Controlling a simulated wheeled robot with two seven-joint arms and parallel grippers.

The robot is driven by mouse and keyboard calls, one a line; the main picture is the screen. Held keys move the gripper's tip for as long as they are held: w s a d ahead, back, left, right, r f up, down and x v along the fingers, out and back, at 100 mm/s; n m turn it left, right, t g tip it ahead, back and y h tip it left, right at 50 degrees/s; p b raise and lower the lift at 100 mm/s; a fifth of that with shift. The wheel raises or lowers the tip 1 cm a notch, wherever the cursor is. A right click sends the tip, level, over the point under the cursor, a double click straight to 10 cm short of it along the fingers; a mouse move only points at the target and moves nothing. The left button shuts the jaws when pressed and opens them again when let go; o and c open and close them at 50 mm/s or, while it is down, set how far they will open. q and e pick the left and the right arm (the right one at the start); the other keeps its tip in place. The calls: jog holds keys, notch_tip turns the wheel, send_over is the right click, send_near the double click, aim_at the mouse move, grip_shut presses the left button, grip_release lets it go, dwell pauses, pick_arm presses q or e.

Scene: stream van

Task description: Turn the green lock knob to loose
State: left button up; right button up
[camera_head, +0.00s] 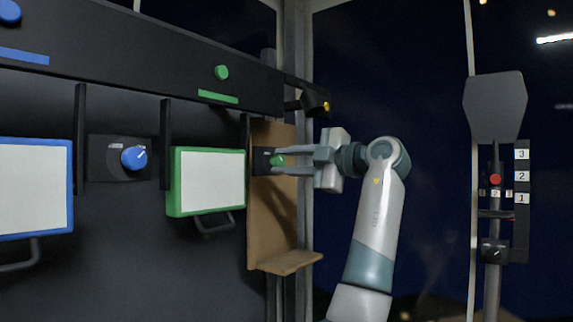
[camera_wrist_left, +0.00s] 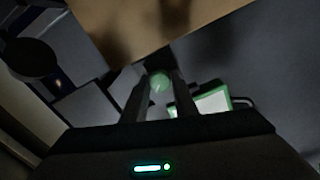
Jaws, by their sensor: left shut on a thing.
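The green lock knob (camera_head: 277,160) sits on a small dark plate on the wall, right of the green-framed panel. My left gripper (camera_head: 279,161) reaches it from the right, with one finger above and one below. Its fingers are shut on the knob. In the left wrist view the green knob (camera_wrist_left: 159,81) shows between the fingertips. The knob's pointer and any markings on its plate are hidden or too small to read. My right gripper is not in view.
The green-framed panel (camera_head: 209,181) with a handle is close left of the knob. A brown board (camera_head: 272,225) with a ledge is behind and below the gripper. A post with a red button (camera_head: 495,179) stands at right.

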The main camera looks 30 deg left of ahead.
pick_arm(q)
jog(key=shift+n, duration=0.5)
jog(key=o, duration=1.1)
jog(key=shift+c, duration=0.2)
jog(key=shift+d+f+b, duration=0.1)
jog(key=shift+d+b, duration=0.25)
jog(key=shift+d, duration=0.2)
jog(key=s+d+b, duration=0.1)
jog(key=d+b, duration=0.3)
jog(key=d, duration=1.2)
jog(key=shift+s+d+b, duration=0.15)
jog(key=shift+s+b, duration=0.1)
jog(key=shift+b, duration=0.1)
jog(key=shift+w, duration=0.1)
